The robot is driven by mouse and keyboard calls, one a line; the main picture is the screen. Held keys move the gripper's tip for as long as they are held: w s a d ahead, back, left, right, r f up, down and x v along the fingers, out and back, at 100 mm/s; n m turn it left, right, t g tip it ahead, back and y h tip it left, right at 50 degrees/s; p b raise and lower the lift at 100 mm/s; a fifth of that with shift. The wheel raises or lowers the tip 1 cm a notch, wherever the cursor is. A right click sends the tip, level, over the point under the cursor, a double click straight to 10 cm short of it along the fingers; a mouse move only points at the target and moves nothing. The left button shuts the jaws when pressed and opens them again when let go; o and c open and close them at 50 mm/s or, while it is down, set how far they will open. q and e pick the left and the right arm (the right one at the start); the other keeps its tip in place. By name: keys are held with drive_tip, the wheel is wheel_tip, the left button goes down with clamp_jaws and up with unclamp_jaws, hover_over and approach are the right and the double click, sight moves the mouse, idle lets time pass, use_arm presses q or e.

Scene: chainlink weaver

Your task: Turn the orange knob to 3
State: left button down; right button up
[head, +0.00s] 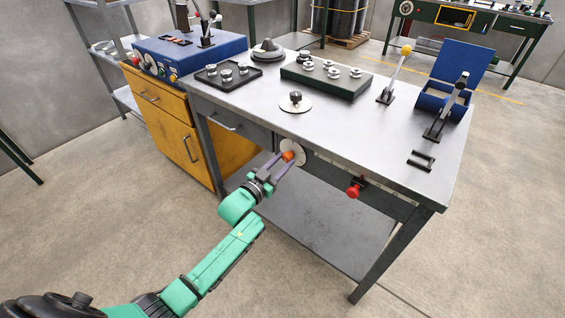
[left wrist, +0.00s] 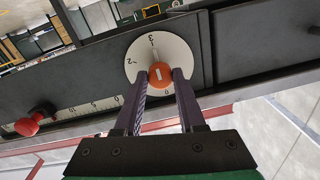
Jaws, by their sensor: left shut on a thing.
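The orange knob (head: 287,155) sits on a round white dial (head: 293,150) on the front of the grey workbench. It also shows in the left wrist view (left wrist: 160,75), with the dial's (left wrist: 178,55) numbers 3, 2 and 0 readable. The 3 is at the top of the dial there, the 2 at left and the 0 near the right fingertip. A short white mark on the knob points roughly up toward the 3; its exact alignment is hard to tell. My left gripper (head: 280,163) is shut on the knob, one finger on each side. My right gripper is out of view.
A red knob (head: 353,191) sticks out of the bench front to the right. Levers (head: 397,72), a green block with several metal knobs (head: 325,80) and a blue open box (head: 446,99) stand on the bench top (head: 360,140). A yellow cabinet (head: 165,130) adjoins at left.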

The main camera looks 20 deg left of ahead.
use_arm(q)
drive_tip(key=c, duration=0.5)
unclamp_jaws()
drive_tip(key=shift+s, duration=0.1)
drive_tip(key=v, duration=1.4)
drive_tip(key=shift+s, duration=0.2)
drive_tip(key=shift+a, duration=0.2)
